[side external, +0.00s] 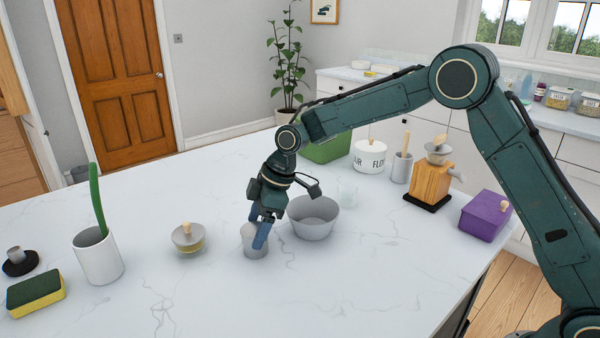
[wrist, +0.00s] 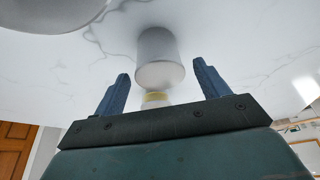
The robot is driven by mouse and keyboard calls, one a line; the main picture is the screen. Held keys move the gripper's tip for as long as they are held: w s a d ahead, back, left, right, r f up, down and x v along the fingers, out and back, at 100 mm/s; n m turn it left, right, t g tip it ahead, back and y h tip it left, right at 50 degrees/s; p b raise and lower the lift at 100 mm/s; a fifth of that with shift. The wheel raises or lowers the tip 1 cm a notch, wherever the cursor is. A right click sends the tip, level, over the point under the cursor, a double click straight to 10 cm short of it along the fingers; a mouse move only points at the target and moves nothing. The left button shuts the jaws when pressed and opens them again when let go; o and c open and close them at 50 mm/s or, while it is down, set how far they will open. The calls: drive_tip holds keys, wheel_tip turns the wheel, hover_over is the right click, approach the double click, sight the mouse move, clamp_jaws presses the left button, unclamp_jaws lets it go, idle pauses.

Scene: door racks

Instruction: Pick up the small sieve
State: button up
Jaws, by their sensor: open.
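A small pale grey cylinder (side external: 248,246) stands upright on the white worktop, partly hidden by my gripper; it also shows in the wrist view (wrist: 158,58). It is the likeliest small sieve, but I cannot make out any mesh. My gripper (side external: 259,226) is open and points down at it. In the wrist view, the two blue fingers (wrist: 161,72) stand apart with the cylinder lying between their lines. The near finger overlaps the cylinder in the side view, and I cannot tell whether it touches.
A wide grey bowl (side external: 313,220) stands close to the right of the cylinder. A white cup (side external: 98,258), a sponge (side external: 35,294) and a grinder (side external: 430,184) stand farther off. The front worktop is clear.

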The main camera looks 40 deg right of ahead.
sight(252, 238)
drive_tip(key=shift+x, duration=2.05)
drive_tip(key=c, duration=1.1)
drive_tip(key=shift+r, duration=0.1)
wheel_tip(252, 238, up, 20)
